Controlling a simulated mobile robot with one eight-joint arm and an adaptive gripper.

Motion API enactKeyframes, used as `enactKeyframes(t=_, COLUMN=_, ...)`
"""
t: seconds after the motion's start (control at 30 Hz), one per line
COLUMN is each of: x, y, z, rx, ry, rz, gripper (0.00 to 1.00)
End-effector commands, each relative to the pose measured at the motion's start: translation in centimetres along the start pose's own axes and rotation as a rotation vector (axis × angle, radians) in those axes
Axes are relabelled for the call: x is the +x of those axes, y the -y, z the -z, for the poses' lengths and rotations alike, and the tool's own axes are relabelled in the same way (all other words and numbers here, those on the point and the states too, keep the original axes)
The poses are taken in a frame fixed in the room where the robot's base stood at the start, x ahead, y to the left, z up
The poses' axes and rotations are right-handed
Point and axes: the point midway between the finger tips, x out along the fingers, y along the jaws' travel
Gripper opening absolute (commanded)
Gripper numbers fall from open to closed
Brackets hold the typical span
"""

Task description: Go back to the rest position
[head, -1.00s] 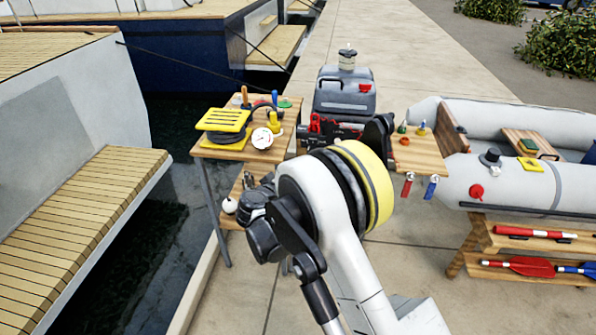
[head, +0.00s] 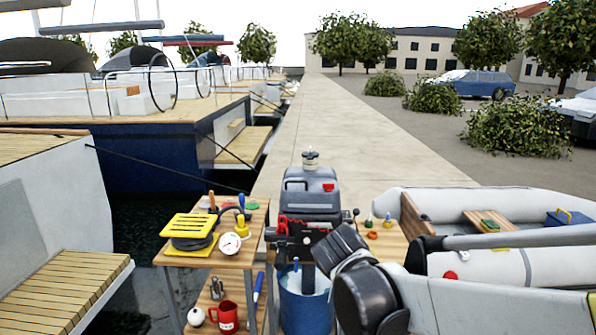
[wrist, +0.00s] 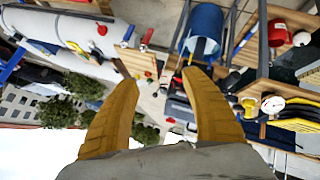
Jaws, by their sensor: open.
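My gripper (wrist: 163,76) shows in the wrist view with its two yellow fingers spread apart. Nothing is between the fingertips. The wrist picture is upside down, with the sky at the bottom and the work area at the top. In the head view my arm lies across the lower right, in front of the bench and the dinghy; I cannot make out the gripper's fingers there. The blue bucket (head: 303,312) stands low in front of the outboard motor (head: 313,195). The bucket also shows in the wrist view (wrist: 205,20), beyond the fingers and apart from them.
A grey inflatable dinghy (head: 480,200) lies at right. Boats and water are left; the quay (head: 330,130) ahead is clear.

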Motion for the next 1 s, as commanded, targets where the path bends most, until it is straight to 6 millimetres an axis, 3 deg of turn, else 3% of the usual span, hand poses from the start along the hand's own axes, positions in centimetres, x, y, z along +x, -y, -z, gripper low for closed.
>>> enactKeyframes(t=0.03, x=-1.7, y=-1.6, z=-2.1, rx=0.03, ry=0.022, rz=0.024, gripper=0.55)
enactKeyframes(t=0.2, x=-6.6, y=-4.1, z=-8.8, rx=0.13, ry=0.077, rz=0.121, gripper=0.55)
enactKeyframes(t=0.4, x=-10.9, y=-4.2, z=-16.0, rx=0.242, ry=0.105, rz=0.224, gripper=0.55)
enactKeyframes(t=0.5, x=-12.1, y=-3.6, z=-18.3, rx=0.283, ry=0.108, rz=0.261, gripper=0.55)
enactKeyframes(t=0.7, x=-13.0, y=-3.0, z=-20.2, rx=0.318, ry=0.106, rz=0.293, gripper=0.55)
enactKeyframes(t=1.0, x=-13.0, y=-3.0, z=-20.2, rx=0.319, ry=0.106, rz=0.295, gripper=0.55)
